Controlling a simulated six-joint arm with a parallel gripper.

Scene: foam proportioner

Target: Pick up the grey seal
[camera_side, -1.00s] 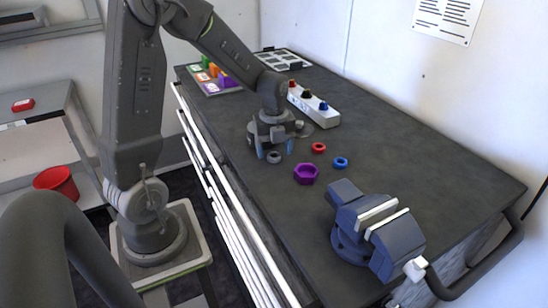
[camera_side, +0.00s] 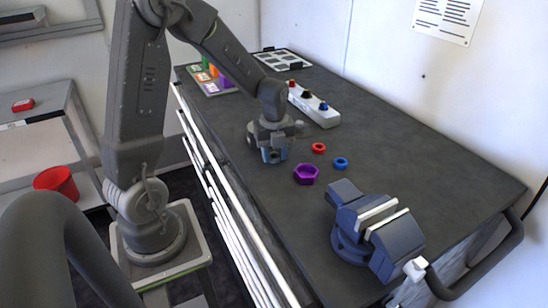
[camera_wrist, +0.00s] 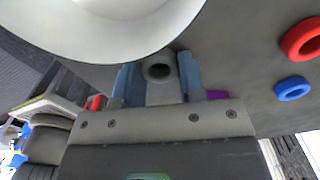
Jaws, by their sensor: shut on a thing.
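The grey seal (camera_wrist: 159,70) is a small grey ring. In the wrist view it sits between the two blue fingertips of my gripper (camera_wrist: 157,80), which is shut on it. In the side view my gripper (camera_side: 273,155) is low at the bench top, left of the coloured rings. The seal is mostly hidden behind the fingers there, and I cannot tell whether it still touches the bench.
A red ring (camera_side: 319,148), a blue ring (camera_side: 341,163) and a purple hex nut (camera_side: 306,174) lie right of my gripper. A blue vise (camera_side: 372,230) stands at the front. A box with coloured knobs (camera_side: 314,106) is behind. The right of the bench is clear.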

